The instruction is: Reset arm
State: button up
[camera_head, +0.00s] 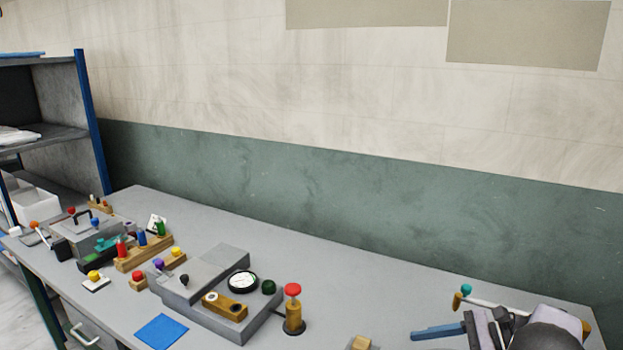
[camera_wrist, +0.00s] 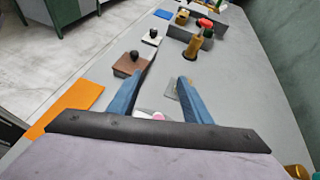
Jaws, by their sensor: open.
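My gripper (camera_head: 438,331) is at the lower right of the head view, over the right part of the grey bench (camera_head: 330,262). In the wrist view my gripper (camera_wrist: 164,77) has its two blue fingers spread apart, with nothing held between the tips. A small grey plate (camera_wrist: 171,88) lies on the bench beyond the gap. A white piece with a pinkish top (camera_wrist: 156,115) shows low between the fingers, partly hidden by my gripper.
A red-topped brass post (camera_head: 293,310) stands beside a grey stepped block (camera_head: 205,272). Several coloured knobs crowd the bench's left. A blue mat (camera_head: 161,331) lies at the front. An orange mat (camera_wrist: 68,108) and brown knobbed block (camera_wrist: 131,66) are near my gripper. The back middle is clear.

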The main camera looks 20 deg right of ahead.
jog(key=s+a+f+n+g+h, duration=0.15)
jog(key=a+n+g, duration=0.3)
jog(key=a, duration=0.45)
jog(key=s+a+f+n+g+h, duration=0.1)
jog(key=s+a+n+g+h, duration=0.15)
jog(key=a+n, duration=0.45)
jog(key=s+a+f+n+h, duration=0.3)
jog(key=s+a+n+h, duration=0.4)
jog(key=s+a+n, duration=0.3)
jog(key=shift+s+a+n, duration=0.2)
jog(key=shift+a+n, duration=0.15)
jog(key=shift+n, duration=0.7)
